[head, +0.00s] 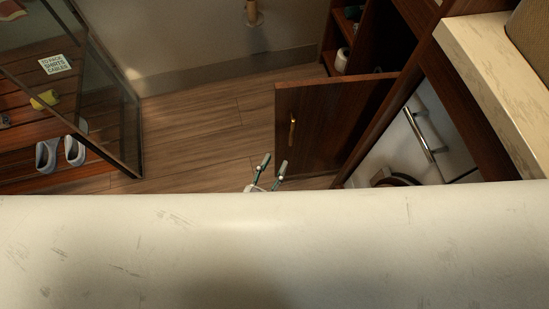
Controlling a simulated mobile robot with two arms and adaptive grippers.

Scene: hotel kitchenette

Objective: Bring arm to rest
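My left gripper (273,164) shows in the middle of the head view, just above the pale area that fills the bottom of the picture. Its two slim dark green fingers point up and stand apart, with nothing visible between them. The rest of the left arm is hidden. The gripper appears just left of the lower part of an open wooden cabinet door (325,125); I cannot tell how near it is. My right gripper is not in view.
The door has a brass handle (291,131). Right of it are a white front with a metal handle (421,130) and a pale worktop (480,60). At left, a glass-sided slatted unit holds slippers (46,155) and a note (55,64). Wood floor (195,130) between is clear.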

